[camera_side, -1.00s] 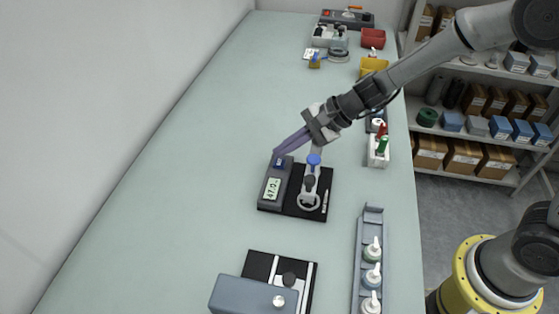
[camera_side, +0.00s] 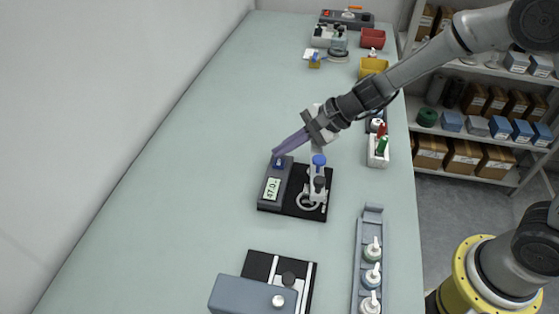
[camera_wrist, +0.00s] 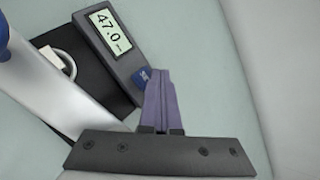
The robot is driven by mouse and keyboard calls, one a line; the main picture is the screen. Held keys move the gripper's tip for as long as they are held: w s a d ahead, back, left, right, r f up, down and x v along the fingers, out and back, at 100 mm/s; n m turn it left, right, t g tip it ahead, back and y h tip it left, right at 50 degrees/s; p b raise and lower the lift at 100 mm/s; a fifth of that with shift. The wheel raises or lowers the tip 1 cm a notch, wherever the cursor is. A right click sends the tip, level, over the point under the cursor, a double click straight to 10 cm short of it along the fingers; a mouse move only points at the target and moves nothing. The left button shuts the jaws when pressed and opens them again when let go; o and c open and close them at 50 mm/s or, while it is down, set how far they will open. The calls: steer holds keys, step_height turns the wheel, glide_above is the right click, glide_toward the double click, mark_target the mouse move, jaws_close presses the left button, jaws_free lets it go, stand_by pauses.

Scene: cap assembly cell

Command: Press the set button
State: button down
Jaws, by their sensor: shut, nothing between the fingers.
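The blue set button (camera_side: 279,163) sits at the far end of the grey reader (camera_side: 272,189), whose lit display shows 47.0 in the wrist view. My gripper (camera_side: 276,153) is shut and empty. In the side view its purple fingertips are just above and behind the blue button. In the wrist view the closed fingertips (camera_wrist: 157,72) overlap the right edge of the button (camera_wrist: 141,77). I cannot tell whether they touch it.
Beside the reader, a blue-knobbed clamp (camera_side: 319,160) stands on a black base (camera_side: 307,207). A grey rack (camera_side: 358,265) with several small bottles is at the right. A blue-grey box fixture (camera_side: 254,293) is in front. The left of the table is clear.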

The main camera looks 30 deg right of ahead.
steer(key=shift+s+f, duration=0.25)
steer(key=shift+f, duration=0.35)
steer(key=shift+s+f, duration=0.25)
steer(key=shift+f, duration=0.35)
stand_by(0.3)
steer(key=shift+s, duration=0.25)
steer(key=shift+r, duration=0.1)
step_height(320, 180, up, 2)
steer(key=shift+a+r, duration=0.1)
steer(key=shift+w+r, duration=0.15)
steer(key=shift+r, duration=0.65)
steer(key=shift+w+r, duration=0.1)
steer(key=shift+r, duration=0.7)
steer(key=shift+w+r, duration=0.1)
